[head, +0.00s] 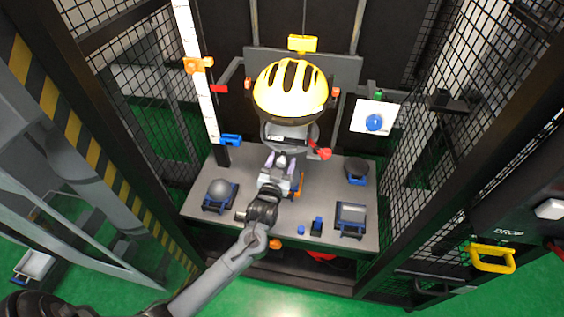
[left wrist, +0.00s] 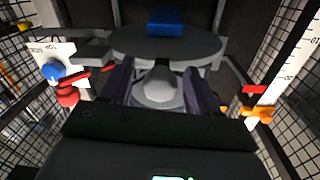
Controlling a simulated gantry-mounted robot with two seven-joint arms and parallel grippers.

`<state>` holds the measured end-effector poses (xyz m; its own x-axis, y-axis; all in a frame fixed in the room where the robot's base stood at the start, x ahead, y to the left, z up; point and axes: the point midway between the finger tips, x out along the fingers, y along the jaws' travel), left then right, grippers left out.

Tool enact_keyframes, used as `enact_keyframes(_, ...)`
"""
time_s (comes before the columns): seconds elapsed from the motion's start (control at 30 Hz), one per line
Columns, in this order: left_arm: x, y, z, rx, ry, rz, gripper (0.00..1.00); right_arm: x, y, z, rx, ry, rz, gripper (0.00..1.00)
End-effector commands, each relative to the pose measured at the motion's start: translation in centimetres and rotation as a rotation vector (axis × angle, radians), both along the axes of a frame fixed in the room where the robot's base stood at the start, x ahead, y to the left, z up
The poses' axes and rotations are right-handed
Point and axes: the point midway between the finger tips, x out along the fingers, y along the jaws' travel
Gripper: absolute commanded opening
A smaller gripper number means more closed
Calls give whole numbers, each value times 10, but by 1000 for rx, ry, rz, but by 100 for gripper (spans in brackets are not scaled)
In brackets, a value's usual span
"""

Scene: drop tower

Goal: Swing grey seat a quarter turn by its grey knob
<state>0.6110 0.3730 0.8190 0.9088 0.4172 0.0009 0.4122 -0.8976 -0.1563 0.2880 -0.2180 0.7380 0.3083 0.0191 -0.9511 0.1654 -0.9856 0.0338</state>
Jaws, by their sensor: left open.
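The grey knob (left wrist: 158,88) is a rounded, cone-like piece in the wrist view. It stands between the two purple fingers of my left gripper (left wrist: 158,92), with a narrow gap showing at each side. In the head view my left gripper (head: 281,164) is over the middle of the bench, below the yellow helmet, and hides most of what is under it. A dark grey round plate (left wrist: 128,46), apparently the grey seat, lies just beyond the knob and carries a blue block (left wrist: 165,22). How the knob joins it is hidden. My right gripper is not in view.
The yellow helmet (head: 290,88) hangs above the gripper. A red knob (head: 323,153) sits just right of it. The grey bench (head: 262,218) holds a dome piece (head: 220,188), a flat block (head: 351,214) and a black cylinder (head: 357,166). Mesh walls stand at both sides.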

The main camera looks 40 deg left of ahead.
Motion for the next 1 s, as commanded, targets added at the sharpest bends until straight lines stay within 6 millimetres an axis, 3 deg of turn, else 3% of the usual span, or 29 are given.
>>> enact_keyframes(0.47, 9, 5, 0, 0, 1, 1, 60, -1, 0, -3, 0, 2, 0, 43)
enact_keyframes(0.83, 9, 4, 0, 0, 1, 1, 3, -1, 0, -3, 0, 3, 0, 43)
enact_keyframes(1.0, 8, 4, 0, 0, 1, 1, 0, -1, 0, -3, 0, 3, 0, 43)
